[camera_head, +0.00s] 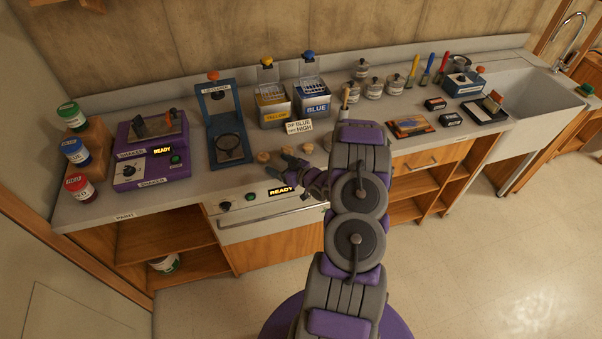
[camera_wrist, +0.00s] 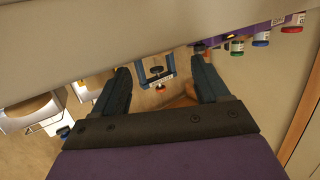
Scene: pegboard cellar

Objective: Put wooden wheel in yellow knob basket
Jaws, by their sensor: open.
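Several small round tan pieces lie on the counter; one (camera_head: 262,156) is in front of the blue-framed stand, and another (camera_head: 307,148) is farther right. They look wooden, but are too small to tell which is a wheel. The yellow-knob basket (camera_head: 272,108) is a clear-lidded box with a yellow label, left of the blue-knob basket (camera_head: 312,103). My gripper (camera_head: 285,175) is at the counter's front edge, close to the tan pieces, its fingers pointing left. In the wrist view my gripper (camera_wrist: 160,85) is open with nothing between its fingertips.
The blue-framed stand (camera_head: 228,147) and purple shaker (camera_head: 155,140) are at the left, near colored jars (camera_head: 78,152). A small sign (camera_head: 299,127) stands before the baskets. Lidded pots (camera_head: 374,88) and a sink (camera_head: 540,100) are to the right. A grey surface (camera_wrist: 100,45) crosses the wrist view.

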